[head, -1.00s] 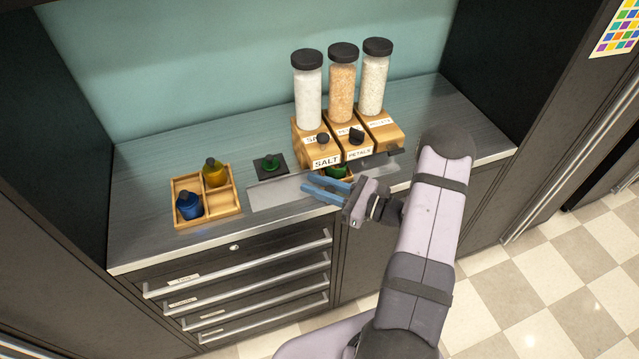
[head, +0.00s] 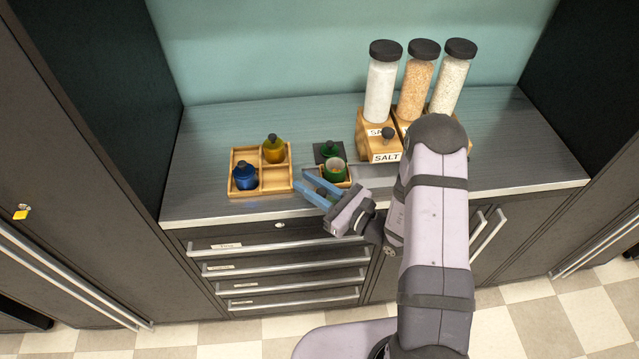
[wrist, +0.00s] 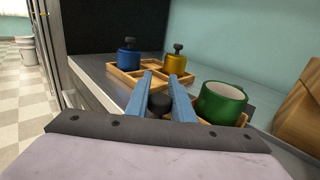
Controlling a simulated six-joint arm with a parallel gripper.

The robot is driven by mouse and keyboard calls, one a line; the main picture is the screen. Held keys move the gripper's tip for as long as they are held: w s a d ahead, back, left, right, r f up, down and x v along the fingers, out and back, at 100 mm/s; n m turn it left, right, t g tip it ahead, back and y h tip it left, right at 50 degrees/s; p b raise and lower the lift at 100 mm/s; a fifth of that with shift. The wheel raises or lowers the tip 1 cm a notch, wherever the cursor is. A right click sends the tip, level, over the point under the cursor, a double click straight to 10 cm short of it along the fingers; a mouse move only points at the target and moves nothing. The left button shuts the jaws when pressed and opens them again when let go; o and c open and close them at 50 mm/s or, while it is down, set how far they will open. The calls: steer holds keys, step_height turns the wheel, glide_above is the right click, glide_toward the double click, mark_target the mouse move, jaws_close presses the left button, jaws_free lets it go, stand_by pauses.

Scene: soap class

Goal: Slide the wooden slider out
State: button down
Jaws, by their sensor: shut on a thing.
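The wooden slider (head: 346,183) is a small tray carrying a green cup (head: 335,171), left of the salt dispenser. In the wrist view, the green cup (wrist: 221,103) stands upright, with the slider's wooden edge (wrist: 241,119) partly showing beside it. My gripper (head: 312,187) is at the slider's left, near the counter's front edge. In the wrist view, my gripper's blue fingers (wrist: 160,86) are on either side of a round black knob (wrist: 160,104), which appears to be the slider's. The fingers hide part of the slider and its track.
Wooden dispensers (head: 370,130) with tall jars stand to the right. A divided wooden tray (head: 262,184) with a blue bottle (head: 245,177) and a yellow bottle (head: 274,149) lies close left. Drawers are below the counter.

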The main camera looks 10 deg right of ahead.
mark_target(325, 197)
steer(key=shift+a+r, duration=0.1)
steer(key=shift+a, duration=0.1)
steer(key=c, duration=1.6)
jaws_free()
steer(key=shift+o, duration=0.2)
steer(key=shift+a, duration=0.15)
steer(key=shift+d, duration=0.2)
steer(key=shift+s+d+f+b, duration=0.2)
steer(key=shift+s+d+b, duration=0.15)
steer(key=b+v, duration=0.1)
steer(key=v, duration=0.3)
steer(key=shift+s+d+b, duration=0.15)
steer(key=shift+s+b, duration=0.05)
steer(key=shift+b, duration=0.2)
steer(key=shift+v, duration=0.85)
steer(key=shift+s+r, duration=0.15)
